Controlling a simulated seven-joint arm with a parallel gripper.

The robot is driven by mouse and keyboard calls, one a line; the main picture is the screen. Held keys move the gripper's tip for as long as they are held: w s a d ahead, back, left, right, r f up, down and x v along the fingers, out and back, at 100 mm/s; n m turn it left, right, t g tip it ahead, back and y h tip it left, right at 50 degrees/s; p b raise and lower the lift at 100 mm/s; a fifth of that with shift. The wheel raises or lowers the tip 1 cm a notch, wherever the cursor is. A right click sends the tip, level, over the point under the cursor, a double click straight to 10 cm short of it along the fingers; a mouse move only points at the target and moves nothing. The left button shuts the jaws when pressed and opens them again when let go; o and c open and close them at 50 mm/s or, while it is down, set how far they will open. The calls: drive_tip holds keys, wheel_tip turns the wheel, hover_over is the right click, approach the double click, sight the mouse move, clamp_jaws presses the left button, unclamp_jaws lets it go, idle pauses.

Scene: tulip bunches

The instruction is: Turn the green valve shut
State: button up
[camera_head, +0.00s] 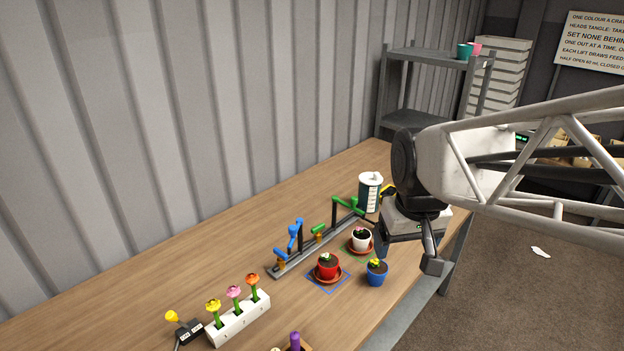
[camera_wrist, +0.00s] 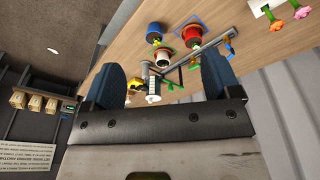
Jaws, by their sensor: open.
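The green valve (camera_head: 318,229) is a green handle on a brass body, on a grey rail (camera_head: 306,252) on the table. A green arm (camera_head: 347,204) rises from a dark post at the rail's far end. My gripper (camera_head: 408,256) is to the right of the rail, over the table's right side, apart from the valve. Its jaws are open and empty. In the wrist view both fingers (camera_wrist: 160,82) show wide apart, with table things beyond them. Green parts show small there, too small to tell the handle's angle.
A blue valve (camera_head: 281,257) shares the rail. Pots in red (camera_head: 328,270), white (camera_head: 361,242) and blue (camera_head: 376,277) stand between rail and gripper. A dark-and-white canister (camera_head: 369,196) stands behind. A white flower holder (camera_head: 239,322) is front left.

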drive_tip(key=w+a+f+n, duration=0.1)
drive_tip(key=w+a+n, duration=0.15)
drive_tip(key=w, duration=0.85)
drive_tip(key=n+g, duration=0.2)
drive_tip(key=n, duration=0.2)
hover_over(318, 226)
drive_tip(key=f, duration=1.7)
drive_tip(key=shift+s+d+f, duration=0.15)
drive_tip(key=shift+s, duration=0.05)
drive_tip(key=shift+w+f, duration=0.2)
drive_tip(key=shift+f, duration=0.05)
drive_tip(key=shift+f, duration=0.1)
drive_tip(key=shift+f, duration=3.8)
drive_tip(key=c, duration=0.9)
